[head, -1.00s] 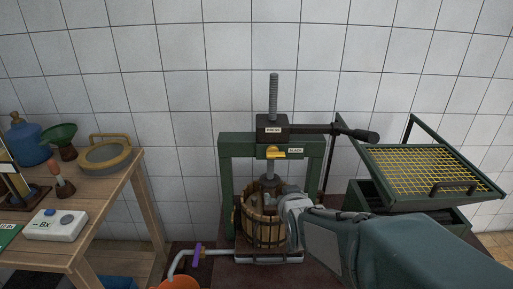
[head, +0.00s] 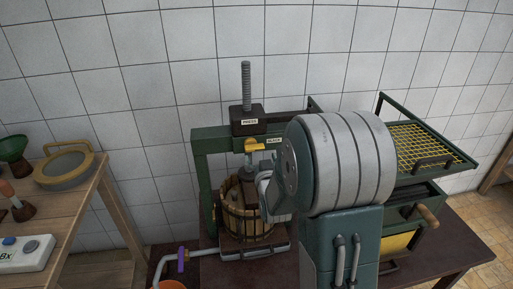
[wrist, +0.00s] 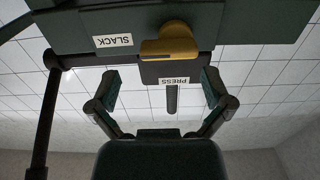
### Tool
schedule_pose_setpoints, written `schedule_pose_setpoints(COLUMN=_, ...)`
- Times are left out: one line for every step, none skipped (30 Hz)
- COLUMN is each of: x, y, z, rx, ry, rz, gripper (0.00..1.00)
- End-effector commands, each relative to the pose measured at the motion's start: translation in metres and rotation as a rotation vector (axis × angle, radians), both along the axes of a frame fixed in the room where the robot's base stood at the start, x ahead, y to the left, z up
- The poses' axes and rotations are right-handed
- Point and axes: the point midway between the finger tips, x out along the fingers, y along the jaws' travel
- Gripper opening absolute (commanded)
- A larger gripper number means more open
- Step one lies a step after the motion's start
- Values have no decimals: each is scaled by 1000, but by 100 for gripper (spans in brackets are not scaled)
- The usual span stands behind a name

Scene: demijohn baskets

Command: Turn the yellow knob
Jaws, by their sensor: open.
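The yellow knob (head: 255,144) sits on the front of the green press frame (head: 208,150), left of the SLACK label (head: 273,140) and below the PRESS label (head: 249,122). In the wrist view the scene is upside down, and the yellow knob (wrist: 170,42) shows at the top centre on the dark crossbeam. My gripper (wrist: 161,78) has its two fingers spread wide apart with nothing between them. The knob appears just beyond the fingertips, apart from them. In the head view my gripper (head: 268,192) is in front of the press below the knob, partly hidden by my arm.
A slatted wooden basket (head: 235,225) stands inside the press. A dark lever (wrist: 42,110) hangs at the left of the wrist view. A green crusher with a yellow grid (head: 425,143) stands right. A wooden table (head: 75,215) with tools stands left.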

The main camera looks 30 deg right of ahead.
Motion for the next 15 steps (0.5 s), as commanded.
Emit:
schedule_pose_setpoints(x=10, y=-2, z=0, rx=-1, ry=0, rz=1, gripper=100)
schedule_pose_setpoints(x=15, y=-3, z=0, rx=-1, ry=0, rz=1, gripper=100)
schedule_pose_setpoints(x=22, y=-4, z=0, rx=-2, ry=1, rz=1, gripper=100)
schedule_pose_setpoints(x=26, y=-5, z=0, rx=-2, ry=0, rz=1, gripper=100)
schedule_pose_setpoints(x=30, y=-6, z=0, rx=-2, ry=0, rz=1, gripper=100)
schedule_pose_setpoints(x=35, y=-8, z=0, rx=-2, ry=2, rz=1, gripper=100)
schedule_pose_setpoints(x=39, y=-10, z=0, rx=-1, ry=1, rz=2, gripper=100)
schedule_pose_setpoints(x=42, y=-11, z=0, rx=-1, ry=0, rz=2, gripper=100)
schedule_pose_setpoints(x=45, y=-12, z=0, rx=-1, ry=0, rz=2, gripper=100)
schedule_pose_setpoints(x=47, y=-13, z=0, rx=-1, ry=0, rz=3, gripper=100)
schedule_pose_setpoints(x=49, y=-13, z=0, rx=-1, ry=0, rz=3, gripper=100)
schedule_pose_setpoints(x=50, y=-13, z=0, rx=-1, ry=1, rz=3, gripper=100)
schedule_pose_setpoints(x=51, y=-14, z=0, rx=-1, ry=1, rz=3, gripper=100)
schedule_pose_setpoints(x=51, y=-14, z=0, rx=1, ry=2, rz=3, gripper=100)
schedule_pose_setpoints(x=51, y=-14, z=0, rx=1, ry=2, rz=3, gripper=100)
